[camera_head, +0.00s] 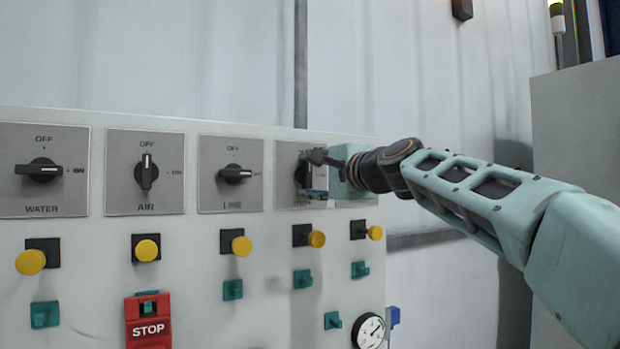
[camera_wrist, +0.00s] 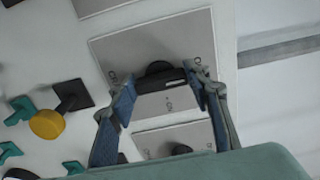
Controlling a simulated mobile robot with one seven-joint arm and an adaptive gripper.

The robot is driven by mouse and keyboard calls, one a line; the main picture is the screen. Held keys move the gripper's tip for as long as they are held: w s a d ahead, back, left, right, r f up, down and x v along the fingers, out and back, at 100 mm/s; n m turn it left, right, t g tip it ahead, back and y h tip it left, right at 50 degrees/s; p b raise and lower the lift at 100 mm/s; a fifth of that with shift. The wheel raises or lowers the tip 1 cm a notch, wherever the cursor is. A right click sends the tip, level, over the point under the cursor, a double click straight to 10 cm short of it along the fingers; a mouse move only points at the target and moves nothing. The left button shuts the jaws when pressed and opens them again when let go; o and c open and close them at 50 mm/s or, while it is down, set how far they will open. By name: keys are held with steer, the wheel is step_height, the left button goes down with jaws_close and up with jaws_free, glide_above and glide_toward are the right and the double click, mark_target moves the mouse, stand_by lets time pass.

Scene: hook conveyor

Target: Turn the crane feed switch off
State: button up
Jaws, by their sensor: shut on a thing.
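My gripper (camera_head: 316,174) reaches in from the right to the fourth rotary switch (camera_head: 301,174) on the panel. This switch has a black knob on a grey plate, and my gripper partly hides its label, so I cannot read whether it says crane feed. In the wrist view, the two blue-padded fingers of my gripper (camera_wrist: 162,92) are shut on the ends of the black knob (camera_wrist: 160,74). The knob's bar lies across the gap between the fingers. Its setting is hard to tell in the head view.
The WATER switch (camera_head: 41,171), AIR switch (camera_head: 146,172) and LINE switch (camera_head: 234,174) are to the left. Yellow buttons (camera_head: 146,249) protrude below, with green fittings (camera_head: 233,289), a red STOP box (camera_head: 148,322) and a gauge (camera_head: 369,331). A fifth plate (camera_head: 352,203) is mostly hidden behind my gripper.

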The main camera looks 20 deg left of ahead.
steer(key=shift+r, duration=0.1)
stand_by(0.3)
steer(key=o, duration=1.2)
steer(key=shift+c, duration=0.2)
steer(key=shift+s+d, duration=0.35)
steer(key=shift+d, duration=0.15)
steer(key=v, duration=0.6)
steer(key=shift+s, duration=0.15)
